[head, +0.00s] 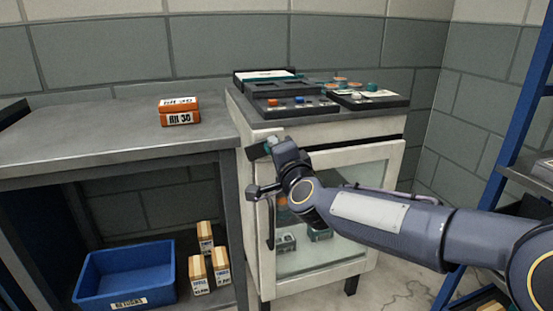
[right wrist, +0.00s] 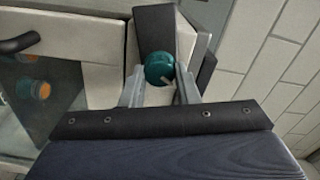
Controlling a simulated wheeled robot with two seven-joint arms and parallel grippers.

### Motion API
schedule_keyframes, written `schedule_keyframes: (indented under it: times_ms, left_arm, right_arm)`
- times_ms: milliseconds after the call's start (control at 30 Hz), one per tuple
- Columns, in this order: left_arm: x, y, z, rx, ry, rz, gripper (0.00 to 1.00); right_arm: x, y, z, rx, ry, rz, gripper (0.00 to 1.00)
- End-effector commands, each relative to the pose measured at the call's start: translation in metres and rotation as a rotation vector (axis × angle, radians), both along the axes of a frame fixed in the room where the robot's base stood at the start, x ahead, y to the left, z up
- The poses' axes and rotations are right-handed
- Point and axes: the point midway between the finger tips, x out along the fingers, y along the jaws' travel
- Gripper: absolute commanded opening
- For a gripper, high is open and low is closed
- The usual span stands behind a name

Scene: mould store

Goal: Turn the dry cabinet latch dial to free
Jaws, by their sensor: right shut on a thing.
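The dry cabinet (head: 255,215) is a cream box with a glass-fronted door (head: 345,250) that stands closed. The latch dial (right wrist: 159,66) is a round teal knob near the top left corner of the cabinet front, on a dark plate (right wrist: 153,22). A small pale mark on the dial points to the lower right in the right wrist view. My right gripper (right wrist: 161,78) is shut on the dial, one finger on each side. In the head view my right gripper (head: 272,148) hides most of the dial. My left gripper is out of view.
Dark trays (head: 290,107) of small parts lie on the cabinet top. A grey bench (head: 90,140) at left holds an orange box (head: 179,112). Below are a blue bin (head: 125,275) and several small cartons (head: 221,267). A blue rack (head: 500,150) stands at right.

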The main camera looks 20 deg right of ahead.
Motion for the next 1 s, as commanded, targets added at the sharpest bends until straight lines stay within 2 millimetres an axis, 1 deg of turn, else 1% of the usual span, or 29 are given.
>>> schedule_keyframes:
  times_ms: [33,100,400,600,1000]
  left_arm:
    - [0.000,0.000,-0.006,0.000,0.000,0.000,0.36]
    - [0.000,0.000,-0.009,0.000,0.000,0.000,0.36]
    - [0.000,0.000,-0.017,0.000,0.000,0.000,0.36]
    - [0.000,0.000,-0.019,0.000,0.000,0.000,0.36]
    - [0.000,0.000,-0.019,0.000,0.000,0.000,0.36]
  right_arm:
    - [0.000,0.000,-0.003,0.035,0.001,0.001,0.05]
    - [0.000,0.000,-0.004,0.084,0.004,0.001,0.05]
    - [0.000,0.000,-0.003,0.229,0.009,0.001,0.05]
    - [0.000,0.000,-0.002,0.268,0.011,0.001,0.05]
    - [0.000,0.001,-0.002,0.277,0.012,0.002,0.05]
